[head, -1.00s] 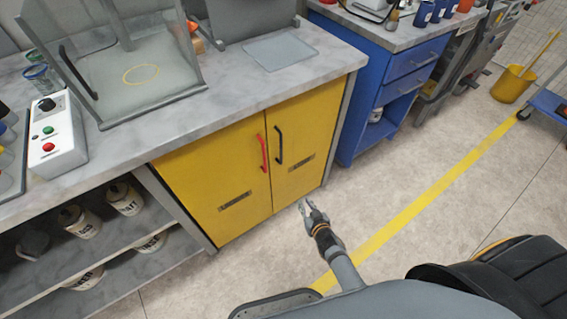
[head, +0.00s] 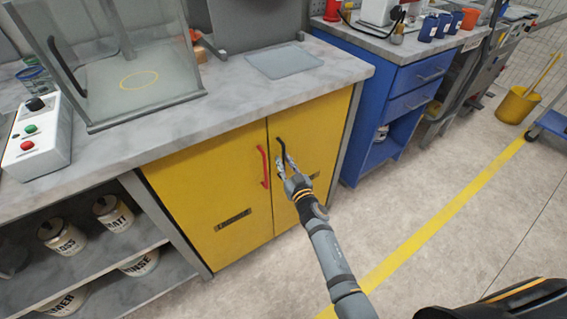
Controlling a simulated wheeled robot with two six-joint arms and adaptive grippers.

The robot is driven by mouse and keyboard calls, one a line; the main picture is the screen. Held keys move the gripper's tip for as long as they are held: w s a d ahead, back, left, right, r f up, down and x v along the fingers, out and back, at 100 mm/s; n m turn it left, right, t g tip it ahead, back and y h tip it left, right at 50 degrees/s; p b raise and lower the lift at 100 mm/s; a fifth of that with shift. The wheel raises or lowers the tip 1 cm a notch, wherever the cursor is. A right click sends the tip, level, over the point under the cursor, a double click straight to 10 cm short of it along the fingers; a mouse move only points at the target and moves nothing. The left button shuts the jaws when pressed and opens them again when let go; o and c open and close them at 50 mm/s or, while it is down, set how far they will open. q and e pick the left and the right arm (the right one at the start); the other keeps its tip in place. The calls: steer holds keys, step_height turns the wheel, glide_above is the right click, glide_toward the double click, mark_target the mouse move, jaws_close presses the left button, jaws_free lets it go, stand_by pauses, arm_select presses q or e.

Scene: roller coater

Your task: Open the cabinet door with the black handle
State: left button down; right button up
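A yellow cabinet under the grey worktop has two closed doors. The right door (head: 325,130) carries a black vertical handle (head: 281,147) near its left edge. The left door (head: 200,185) carries a red vertical handle (head: 263,165). My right gripper (head: 286,168) is at the lower part of the black handle and hides it. The fingers look very near or touching the handle; whether they are closed on it is too small to tell. My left gripper is not in view.
A blue drawer cabinet (head: 395,97) stands to the right of the yellow one. Open shelves (head: 150,240) with paint cans are to the left. A glass-sided box (head: 150,65) and a control box (head: 40,140) sit on the worktop. The floor (head: 470,240) in front is clear.

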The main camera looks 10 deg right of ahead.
steer(key=shift+w+a, duration=0.1)
steer(key=shift+w, duration=0.35)
jaws_close()
stand_by(0.3)
